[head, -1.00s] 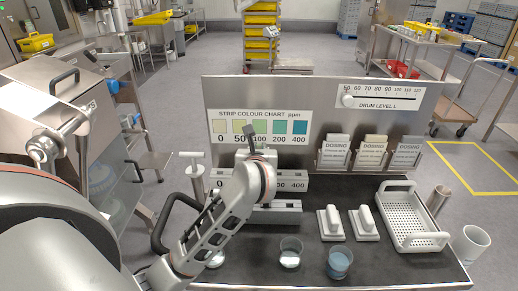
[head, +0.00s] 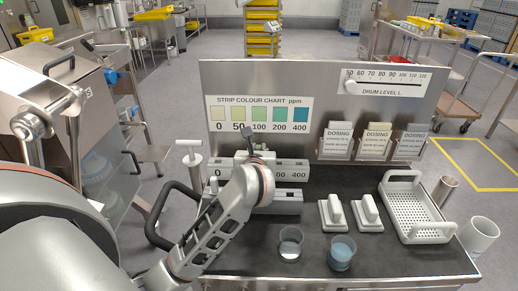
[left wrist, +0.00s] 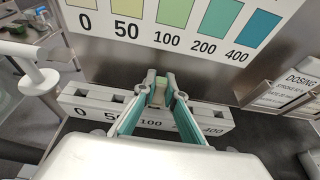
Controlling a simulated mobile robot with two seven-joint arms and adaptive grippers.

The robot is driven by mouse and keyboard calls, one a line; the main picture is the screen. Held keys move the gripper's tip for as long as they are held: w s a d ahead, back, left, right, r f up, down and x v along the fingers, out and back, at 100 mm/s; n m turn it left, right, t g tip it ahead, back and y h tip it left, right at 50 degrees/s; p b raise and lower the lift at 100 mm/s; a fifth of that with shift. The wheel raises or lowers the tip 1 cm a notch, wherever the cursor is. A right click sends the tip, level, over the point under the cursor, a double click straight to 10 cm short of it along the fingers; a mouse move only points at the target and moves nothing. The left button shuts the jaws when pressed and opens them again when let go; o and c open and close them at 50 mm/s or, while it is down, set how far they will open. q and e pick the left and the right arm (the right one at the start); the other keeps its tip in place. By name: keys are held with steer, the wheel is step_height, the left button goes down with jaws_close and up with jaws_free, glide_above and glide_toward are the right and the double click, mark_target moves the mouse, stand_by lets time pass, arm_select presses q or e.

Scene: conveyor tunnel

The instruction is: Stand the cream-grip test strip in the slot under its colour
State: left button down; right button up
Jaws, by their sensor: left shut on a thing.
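My left gripper (left wrist: 160,92) is shut on the cream-grip test strip (left wrist: 158,97), whose small cream part shows between the fingertips in the left wrist view. The strip's lower end is hidden, so I cannot tell whether it is in a slot. The pale slotted rack (left wrist: 76,101) lies below the fingers, labelled 0, 50, 100, 200 and 400. The fingertips appear near its 100 position. In the head view, my left gripper (head: 254,160) hides the middle of the rack (head: 293,168). The strip colour chart (head: 259,113) is on the panel behind. My right gripper is not in view.
A second pale block (head: 288,198) lies in front of the rack. Two beakers (head: 290,243) (head: 341,253), two white-handled blocks (head: 333,214) (head: 367,213) and a perforated tray (head: 421,213) occupy the bench. Dosing cards (head: 373,141) stand at right. A white T-handled post (left wrist: 40,78) stands left of the rack.

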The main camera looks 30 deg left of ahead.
arm_select(q)
steer(key=shift+w+a+f, duration=0.15)
steer(key=shift+w+f, duration=0.05)
steer(key=shift+f, duration=0.1)
steer(key=shift+s+f, duration=0.1)
steer(key=shift+f, duration=0.2)
stand_by(0.3)
steer(key=shift+s+d+f+b, duration=0.2)
steer(key=shift+d+f+b, duration=0.15)
steer(key=shift+f+b, duration=0.25)
steer(key=shift+f, duration=0.2)
steer(key=shift+d, duration=0.1)
steer(key=shift+w+h+p, duration=0.2)
steer(key=shift+h+p, duration=0.1)
steer(key=shift+p, duration=0.3)
steer(key=shift+g, duration=0.3)
steer(key=c, duration=2)
jaws_free()
steer(key=shift+w+r, duration=0.1)
steer(key=shift+r, duration=0.1)
